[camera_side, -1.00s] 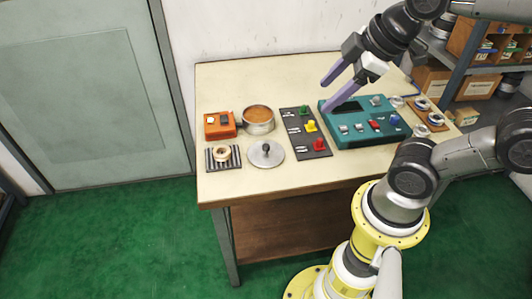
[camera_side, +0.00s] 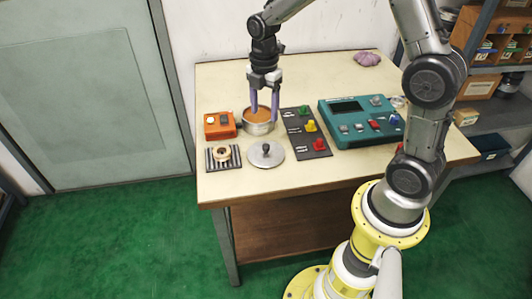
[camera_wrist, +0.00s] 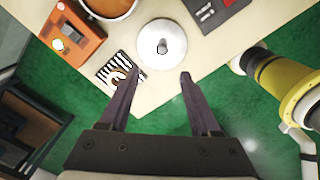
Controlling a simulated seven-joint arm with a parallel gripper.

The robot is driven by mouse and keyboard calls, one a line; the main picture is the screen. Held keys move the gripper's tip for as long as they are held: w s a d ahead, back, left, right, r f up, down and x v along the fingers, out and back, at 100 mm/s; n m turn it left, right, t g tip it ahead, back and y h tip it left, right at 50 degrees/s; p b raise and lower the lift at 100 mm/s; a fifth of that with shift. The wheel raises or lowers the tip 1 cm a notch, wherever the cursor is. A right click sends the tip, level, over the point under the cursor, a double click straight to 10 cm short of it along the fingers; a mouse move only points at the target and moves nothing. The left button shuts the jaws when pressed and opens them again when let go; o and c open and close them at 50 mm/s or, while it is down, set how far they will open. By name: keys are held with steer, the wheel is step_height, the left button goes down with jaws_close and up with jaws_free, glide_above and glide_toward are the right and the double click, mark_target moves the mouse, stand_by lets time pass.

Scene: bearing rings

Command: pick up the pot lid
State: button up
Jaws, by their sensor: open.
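The pot lid (camera_side: 266,158) is a round silver disc with a dark upright knob. It lies flat on the table near the front edge, and it also shows in the wrist view (camera_wrist: 150,48). The pot (camera_side: 259,128), with orange-brown contents, stands uncovered just behind the lid. My gripper (camera_side: 264,112) is open and empty, its two purple fingers pointing down over the pot area. In the wrist view the fingertips (camera_wrist: 162,76) are apart, with the lid beyond them. I cannot tell the exact height of the fingertips above the pot.
An orange box with buttons (camera_side: 219,125) stands left of the pot, and a striped mat with a ring (camera_side: 237,158) is left of the lid. A board with colored knobs (camera_side: 305,133) and a teal panel (camera_side: 362,120) are to the right. The back table is mostly clear.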

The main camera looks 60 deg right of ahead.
mark_target(266, 145)
steer(key=f, duration=1.3)
steer(key=shift+s, duration=0.25)
jaws_close()
